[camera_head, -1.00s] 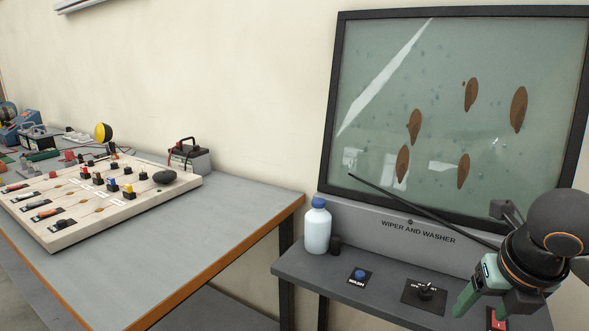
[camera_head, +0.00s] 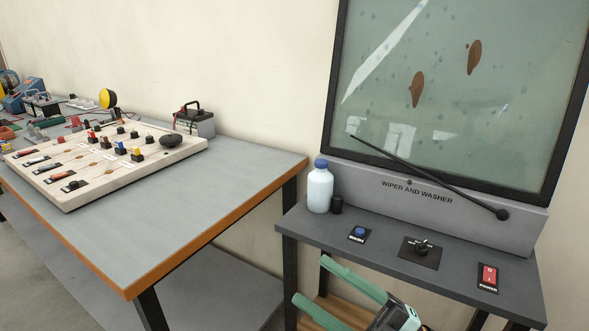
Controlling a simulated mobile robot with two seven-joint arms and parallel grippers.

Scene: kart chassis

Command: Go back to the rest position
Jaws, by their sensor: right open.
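My right gripper (camera_head: 311,280) is at the bottom of the head view, below the front edge of the wiper shelf (camera_head: 310,225). Its two green fingers are spread apart with nothing between them. It is clear of the controls. My left gripper is not in view. The glass panel (camera_head: 440,100) above the shelf carries two brown spots (camera_head: 416,90) and several small drops. The black wiper (camera_head: 430,178) lies slantwise across the panel's lower edge.
The shelf holds a white bottle with a blue cap (camera_head: 319,190), a blue wash button (camera_head: 358,232), a black knob (camera_head: 423,246) and a red power switch (camera_head: 488,276). A table (camera_head: 200,195) at left carries a switch board (camera_head: 110,180). Floor shows at lower left.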

